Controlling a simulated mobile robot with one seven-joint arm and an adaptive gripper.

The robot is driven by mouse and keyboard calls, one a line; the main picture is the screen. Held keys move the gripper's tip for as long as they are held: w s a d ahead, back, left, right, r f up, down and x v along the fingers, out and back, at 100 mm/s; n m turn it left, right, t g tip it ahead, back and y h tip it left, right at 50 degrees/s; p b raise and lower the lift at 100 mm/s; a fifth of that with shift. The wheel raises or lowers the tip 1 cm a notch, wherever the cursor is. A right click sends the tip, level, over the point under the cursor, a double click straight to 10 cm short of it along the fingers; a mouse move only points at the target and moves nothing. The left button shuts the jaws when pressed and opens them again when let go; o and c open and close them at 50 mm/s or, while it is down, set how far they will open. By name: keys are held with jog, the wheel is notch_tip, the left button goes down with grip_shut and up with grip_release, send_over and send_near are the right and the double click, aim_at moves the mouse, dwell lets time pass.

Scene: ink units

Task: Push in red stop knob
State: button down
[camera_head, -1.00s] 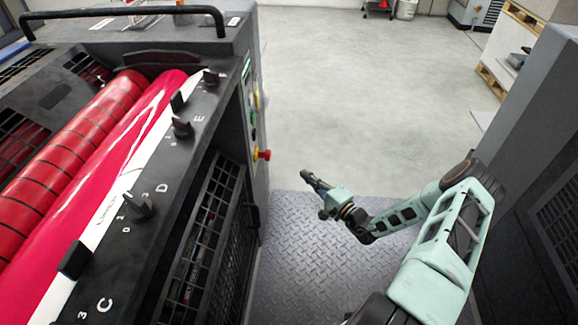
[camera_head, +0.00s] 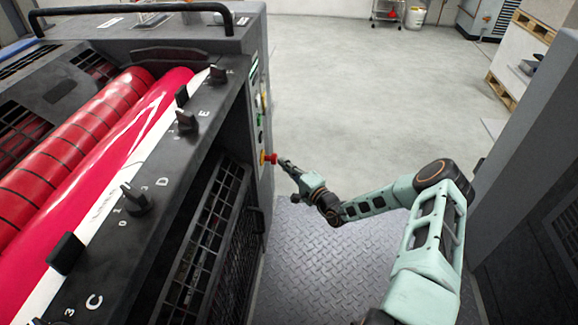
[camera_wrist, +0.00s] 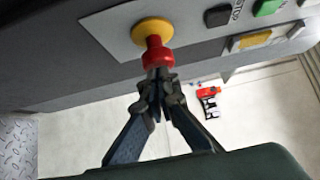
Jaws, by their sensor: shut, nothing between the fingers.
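The red stop knob (camera_head: 271,158) sticks out from its yellow base on the side panel of the press, in the head view. In the wrist view the red knob (camera_wrist: 158,58) stands in front of the round yellow base (camera_wrist: 152,32). My gripper (camera_head: 284,162) is shut and empty, pointing left at the knob. In the wrist view the closed fingertips (camera_wrist: 159,76) are right at the knob's front face and overlap its lower edge. I cannot tell whether they touch it or stop just short.
Beside the knob on the panel are a yellow button (camera_wrist: 256,39), a green button (camera_wrist: 268,7) and a black button (camera_wrist: 217,16). The press (camera_head: 215,120) with red rollers fills the left. A grey cabinet (camera_head: 530,170) stands on the right. The floor between is clear.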

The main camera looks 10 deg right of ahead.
jog(key=shift+a, duration=0.1)
jog(key=shift+w+a+r+p, duration=0.1)
jog(key=shift+w+a+p, duration=0.2)
jog(key=shift+a+p, duration=0.55)
